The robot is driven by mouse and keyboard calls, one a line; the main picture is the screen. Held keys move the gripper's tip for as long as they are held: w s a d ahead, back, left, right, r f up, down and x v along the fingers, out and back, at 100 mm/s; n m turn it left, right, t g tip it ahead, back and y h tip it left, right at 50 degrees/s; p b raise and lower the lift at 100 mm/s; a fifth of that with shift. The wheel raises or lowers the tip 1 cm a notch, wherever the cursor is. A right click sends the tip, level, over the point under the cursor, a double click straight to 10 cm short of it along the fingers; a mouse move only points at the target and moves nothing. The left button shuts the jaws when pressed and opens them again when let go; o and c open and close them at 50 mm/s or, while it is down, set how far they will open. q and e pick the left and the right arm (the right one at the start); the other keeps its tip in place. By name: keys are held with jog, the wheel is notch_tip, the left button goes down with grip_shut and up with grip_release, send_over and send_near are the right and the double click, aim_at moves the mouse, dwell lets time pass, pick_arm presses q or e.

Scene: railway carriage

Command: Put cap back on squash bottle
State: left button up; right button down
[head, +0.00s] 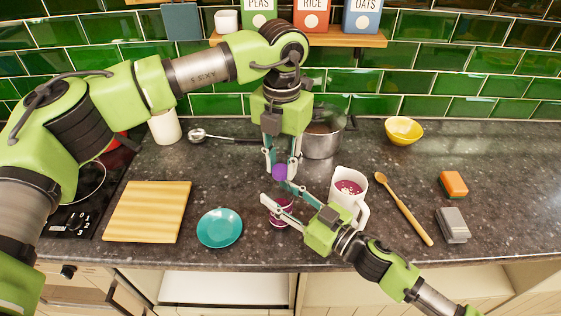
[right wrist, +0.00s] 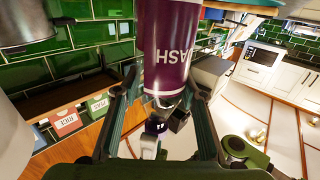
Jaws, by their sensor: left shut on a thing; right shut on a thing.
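The squash bottle (head: 282,212), purple with a white band, is near the counter's front edge in the head view. My right gripper (head: 275,195) is shut on it, coming from the lower right. In the right wrist view the bottle (right wrist: 176,45) fills the upper middle, with part of a white label, "ASH", showing. My left gripper (head: 281,168) points down just above and behind the bottle, shut on the purple cap (head: 279,172). The cap looks apart from the bottle. The bottle's neck is largely hidden by my right fingers, and I cannot tell whether its base touches the counter.
A white jug (head: 337,196) with purple contents stands close to the right gripper. A teal plate (head: 220,228) and a wooden board (head: 147,212) lie left. A wooden spoon (head: 403,208), sponge (head: 453,184) and grey box (head: 452,225) lie right. A pot (head: 322,142) stands behind.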

pick_arm(q)
jog(key=m, duration=0.7)
jog(key=shift+d+m, duration=0.1)
jog(key=shift+m, duration=0.2)
jog(key=m, duration=0.3)
jog(key=shift+s+m, duration=0.1)
jog(key=shift+m, duration=0.2)
jog(key=m, duration=0.5)
jog(key=shift+s, duration=0.1)
jog(key=o, duration=0.9)
jog(key=shift+c, duration=0.2)
notch_tip(320, 180, up, 12)
